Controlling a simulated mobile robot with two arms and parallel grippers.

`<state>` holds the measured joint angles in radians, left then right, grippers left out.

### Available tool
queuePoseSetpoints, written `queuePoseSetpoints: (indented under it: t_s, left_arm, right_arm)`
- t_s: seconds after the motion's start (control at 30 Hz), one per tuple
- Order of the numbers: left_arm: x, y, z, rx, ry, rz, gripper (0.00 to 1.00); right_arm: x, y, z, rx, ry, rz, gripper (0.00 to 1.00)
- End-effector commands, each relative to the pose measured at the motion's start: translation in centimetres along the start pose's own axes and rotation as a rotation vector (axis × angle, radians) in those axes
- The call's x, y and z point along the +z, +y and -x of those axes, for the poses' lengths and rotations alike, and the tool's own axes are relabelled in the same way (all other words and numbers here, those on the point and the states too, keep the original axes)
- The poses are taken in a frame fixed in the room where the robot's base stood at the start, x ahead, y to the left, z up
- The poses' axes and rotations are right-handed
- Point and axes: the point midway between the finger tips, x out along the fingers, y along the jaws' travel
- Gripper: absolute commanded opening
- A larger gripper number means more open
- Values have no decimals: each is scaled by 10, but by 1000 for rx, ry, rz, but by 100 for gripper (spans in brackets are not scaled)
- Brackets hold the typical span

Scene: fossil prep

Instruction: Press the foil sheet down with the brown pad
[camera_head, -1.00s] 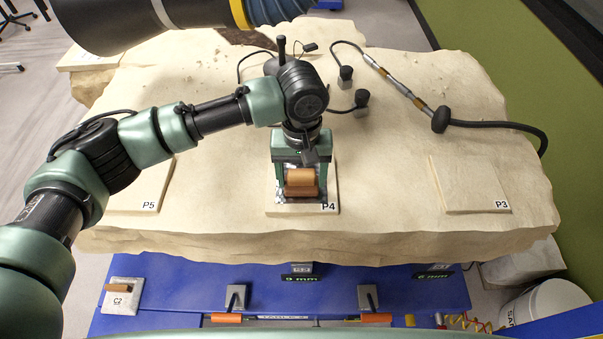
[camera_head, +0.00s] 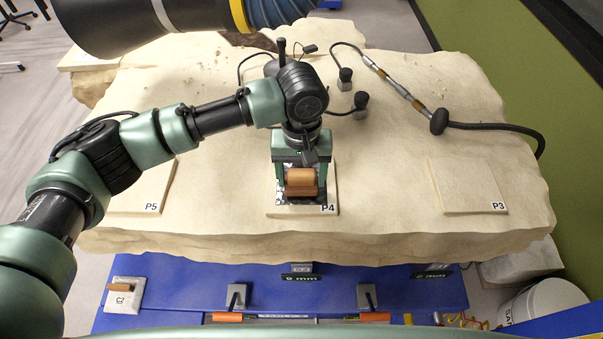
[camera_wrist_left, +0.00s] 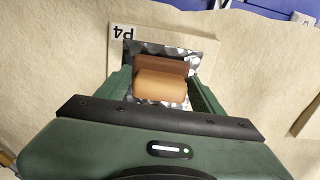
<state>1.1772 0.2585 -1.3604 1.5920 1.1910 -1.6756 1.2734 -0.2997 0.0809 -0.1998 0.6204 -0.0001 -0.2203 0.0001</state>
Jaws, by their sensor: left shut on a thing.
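My left gripper (camera_head: 301,186) is shut on the brown pad (camera_head: 300,178), a rounded brown block with a grip on top. In the left wrist view the pad (camera_wrist_left: 161,84) sits between the two green fingers. The foil sheet (camera_wrist_left: 187,58) is shiny, grey and patterned, and lies on the plate marked P4 (camera_head: 325,192). The pad is over the foil and hides most of it; its edges show around the pad. The pad appears to be at or very near the foil; I cannot tell whether they touch. My right gripper is not in view.
Plates P5 (camera_head: 142,190) and P3 (camera_head: 467,186) lie left and right on the pale rock slab (camera_head: 390,150). A corded tool (camera_head: 400,88) lies behind on the right. A large dark duct (camera_head: 150,20) hangs above the back. A blue bench (camera_head: 400,290) stands in front.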

Motion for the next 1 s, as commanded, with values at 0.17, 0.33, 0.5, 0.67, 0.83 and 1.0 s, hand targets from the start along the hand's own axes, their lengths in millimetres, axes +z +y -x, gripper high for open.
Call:
queuePoseSetpoints:
  t_s: [0.17,0.33,0.5,0.67,0.83,1.0]
  left_arm:
    - [0,0,17,1,0,0,0]
    - [0,0,28,1,0,0,0]
    - [0,0,39,1,1,0,0]
    - [0,0,49,1,2,-1,0]
    - [0,0,59,1,2,-1,0]
    - [0,0,59,0,1,0,0]
  right_arm:
    - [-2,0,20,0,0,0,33]
    - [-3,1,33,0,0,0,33]
    - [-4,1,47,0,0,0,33]
    - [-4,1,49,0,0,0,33]
    - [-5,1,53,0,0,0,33]
    - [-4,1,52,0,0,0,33]
